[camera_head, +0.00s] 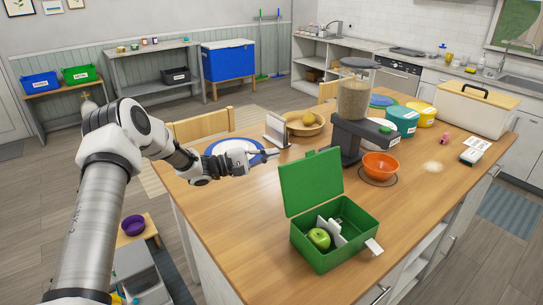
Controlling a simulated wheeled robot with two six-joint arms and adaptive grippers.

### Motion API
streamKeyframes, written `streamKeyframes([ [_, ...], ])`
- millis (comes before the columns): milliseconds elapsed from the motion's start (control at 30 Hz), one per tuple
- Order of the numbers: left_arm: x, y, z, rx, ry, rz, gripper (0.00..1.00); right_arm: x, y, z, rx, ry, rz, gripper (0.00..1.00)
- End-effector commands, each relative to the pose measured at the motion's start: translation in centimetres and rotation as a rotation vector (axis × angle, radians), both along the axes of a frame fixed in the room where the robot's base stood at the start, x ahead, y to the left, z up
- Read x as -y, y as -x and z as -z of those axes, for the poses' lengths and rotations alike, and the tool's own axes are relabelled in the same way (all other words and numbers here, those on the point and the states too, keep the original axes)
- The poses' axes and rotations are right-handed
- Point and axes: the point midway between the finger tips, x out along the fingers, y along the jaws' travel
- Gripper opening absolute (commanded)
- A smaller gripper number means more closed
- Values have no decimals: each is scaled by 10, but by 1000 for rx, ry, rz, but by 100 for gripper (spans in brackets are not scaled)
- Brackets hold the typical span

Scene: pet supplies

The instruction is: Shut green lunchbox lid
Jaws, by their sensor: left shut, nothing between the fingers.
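The green lunchbox (318,251) stands on the wooden table near its front edge. Its green lid (310,181) is up, standing at the back left of the box. Inside the box are a green apple (319,238) and white pieces, and a white tag hangs over the right rim. My left gripper (272,153) is shut and empty, above the table behind and to the left of the raised lid. It appears apart from the lid. My right gripper is not in view.
A dispenser with a dark base (361,134) stands behind the lunchbox. An orange bowl (380,165) is at its right. A blue-rimmed plate (228,145) lies behind my left gripper, near a wooden bowl (306,124). The table in front right of the lunchbox is clear.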

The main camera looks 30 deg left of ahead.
Motion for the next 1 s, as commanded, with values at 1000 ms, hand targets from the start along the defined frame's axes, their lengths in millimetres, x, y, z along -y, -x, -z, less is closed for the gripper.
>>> streamKeyframes([
  [1000, 75, -35, -18, 4, -8, 1, 0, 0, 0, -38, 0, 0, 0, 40],
])
